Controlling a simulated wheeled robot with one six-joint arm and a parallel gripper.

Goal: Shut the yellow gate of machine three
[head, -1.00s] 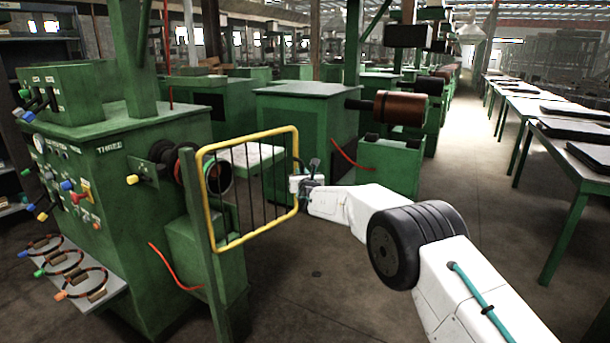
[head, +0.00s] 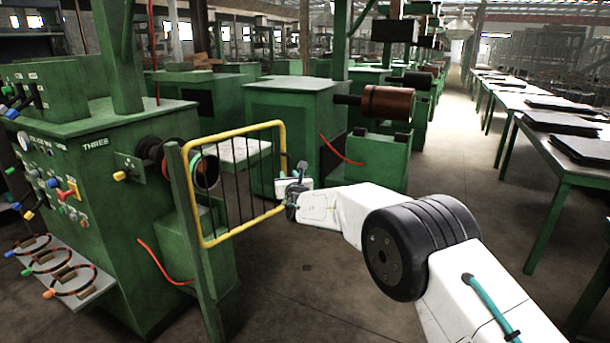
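The yellow gate (head: 236,131) is a yellow tube frame with thin dark upright bars. It hangs from a green post (head: 191,220) in front of the green machine marked THREE (head: 95,142). The gate stands swung out from the post toward the right, away from the machine's panel. My gripper (head: 286,192) is at the gate's free right edge, with my white arm reaching in from the lower right. It is small and partly merges with the gate edge, so I cannot see whether its fingers are around the tube or only beside it.
A dark spindle with a reddish ring (head: 203,170) sits behind the gate. A shelf with several coloured-handled rings (head: 60,275) juts from the machine at lower left. Tables with black sheets (head: 560,150) line the right. The floor (head: 310,290) before the gate is clear.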

